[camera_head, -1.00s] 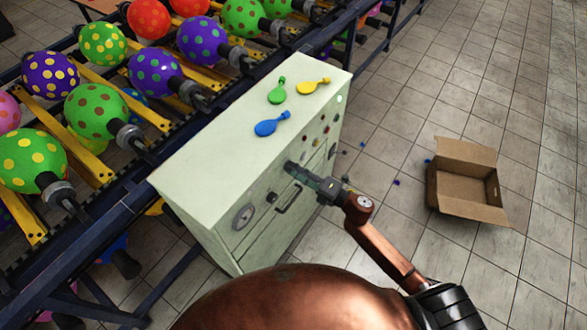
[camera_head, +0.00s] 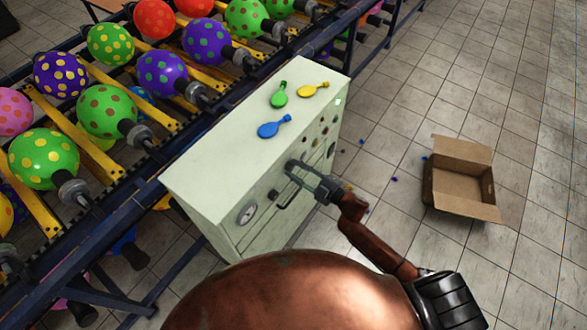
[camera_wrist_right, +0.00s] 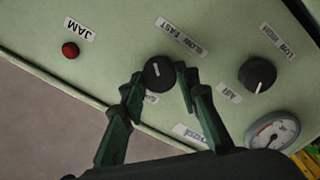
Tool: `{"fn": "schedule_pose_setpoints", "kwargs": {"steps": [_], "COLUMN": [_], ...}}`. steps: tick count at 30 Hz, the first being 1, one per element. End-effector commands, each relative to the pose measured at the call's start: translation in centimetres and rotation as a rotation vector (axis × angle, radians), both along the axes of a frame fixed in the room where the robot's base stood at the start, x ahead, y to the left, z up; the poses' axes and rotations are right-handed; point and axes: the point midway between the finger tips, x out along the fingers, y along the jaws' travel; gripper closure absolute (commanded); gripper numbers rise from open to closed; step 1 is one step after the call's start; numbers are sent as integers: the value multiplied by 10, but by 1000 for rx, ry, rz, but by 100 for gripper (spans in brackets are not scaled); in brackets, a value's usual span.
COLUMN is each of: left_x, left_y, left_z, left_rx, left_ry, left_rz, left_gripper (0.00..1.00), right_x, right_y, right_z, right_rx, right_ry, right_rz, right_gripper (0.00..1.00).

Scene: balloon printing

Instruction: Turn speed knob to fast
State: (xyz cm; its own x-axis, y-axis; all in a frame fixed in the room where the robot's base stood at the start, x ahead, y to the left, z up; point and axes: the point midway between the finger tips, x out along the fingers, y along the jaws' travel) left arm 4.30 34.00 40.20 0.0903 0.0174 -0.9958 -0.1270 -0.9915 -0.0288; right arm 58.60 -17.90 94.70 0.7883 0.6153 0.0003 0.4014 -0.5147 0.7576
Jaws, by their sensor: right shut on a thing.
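The speed knob (camera_wrist_right: 158,73) is a round black knob with a white pointer line, beside a SLOW FAST label (camera_wrist_right: 181,37) on the pale green cabinet front (camera_head: 235,205). In the right wrist view the pointer line is roughly upright in the picture; which word it marks is hard to tell. My right gripper (camera_wrist_right: 158,84) has its two dark fingers on either side of the knob and is shut on it. In the head view the right gripper (camera_head: 293,168) is at the cabinet front, hiding the knob. My left gripper is in neither view.
In the wrist view, an air knob (camera_wrist_right: 257,74), a gauge (camera_wrist_right: 272,130) and a red button (camera_wrist_right: 70,49) labelled JAM are nearby. A cabinet handle (camera_head: 290,198) is close below my gripper. Deflated balloons (camera_head: 275,127) lie on top. An open cardboard box (camera_head: 460,180) stands on the floor.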

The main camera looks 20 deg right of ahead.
Motion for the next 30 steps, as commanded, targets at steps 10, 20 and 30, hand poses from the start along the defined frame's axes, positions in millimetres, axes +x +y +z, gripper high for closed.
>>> {"fn": "schedule_pose_setpoints", "kwargs": {"steps": [10,20,30], "left_x": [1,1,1], "left_y": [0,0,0], "left_z": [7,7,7], "left_rx": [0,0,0], "left_ry": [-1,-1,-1], "left_rz": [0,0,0], "left_gripper": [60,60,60], "right_x": [-2,-2,-1], "right_y": [-1,-1,0], "right_z": [-5,-6,-3], "right_rx": [63,68,68], "right_ry": [60,64,60], "right_rz": [-2,-1,0], "right_gripper": [95,95,53]}}
